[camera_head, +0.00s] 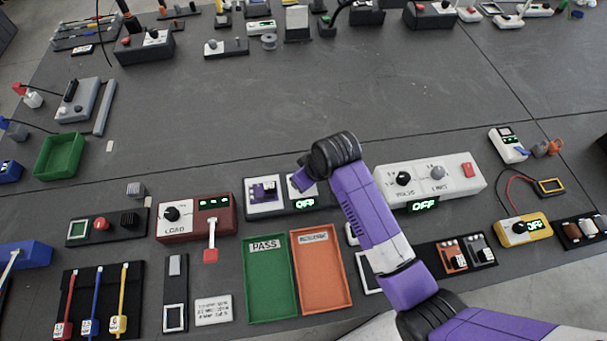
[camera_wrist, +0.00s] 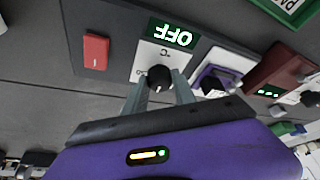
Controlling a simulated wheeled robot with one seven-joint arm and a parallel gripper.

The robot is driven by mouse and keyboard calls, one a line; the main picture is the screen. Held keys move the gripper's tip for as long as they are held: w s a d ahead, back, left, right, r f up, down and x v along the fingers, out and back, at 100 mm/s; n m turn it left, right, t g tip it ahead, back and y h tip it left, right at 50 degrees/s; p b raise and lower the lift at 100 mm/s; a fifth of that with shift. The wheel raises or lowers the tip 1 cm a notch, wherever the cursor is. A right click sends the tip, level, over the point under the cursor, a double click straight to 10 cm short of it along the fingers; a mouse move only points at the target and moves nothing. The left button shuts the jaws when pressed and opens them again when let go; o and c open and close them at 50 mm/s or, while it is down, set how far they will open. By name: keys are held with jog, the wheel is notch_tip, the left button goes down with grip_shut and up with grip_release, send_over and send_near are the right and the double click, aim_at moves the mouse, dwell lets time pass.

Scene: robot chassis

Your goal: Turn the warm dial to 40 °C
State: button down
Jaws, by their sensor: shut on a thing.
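The warm dial is a black knob (camera_wrist: 159,76) on a white panel (camera_wrist: 150,55) marked °C, in the wrist view. A green display (camera_wrist: 171,34) beside the panel reads OFF. My gripper (camera_wrist: 160,84) has its two grey fingers on either side of the knob and is shut on it. In the head view my gripper (camera_head: 302,181) is over the dark unit with a lit OFF display (camera_head: 305,204). The arm and gripper hide most of the dial there. The dial's exact pointer angle is hard to tell.
A red button (camera_wrist: 96,50) sits on the same dark unit. A white panel with a purple part (camera_head: 264,194) lies just left. A maroon LOAD box (camera_head: 190,230) stands further left, and a white two-knob box (camera_head: 465,187) to the right. Green (camera_head: 250,295) and orange (camera_head: 346,290) trays lie in front.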

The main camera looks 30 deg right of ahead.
dwell(0.4)
jog(key=c, duration=1)
grip_release()
jog(key=shift+r, duration=0.1)
jog(key=v, duration=0.7)
jog(key=shift+s+r, duration=0.2)
jog(key=shift+r, duration=0.05)
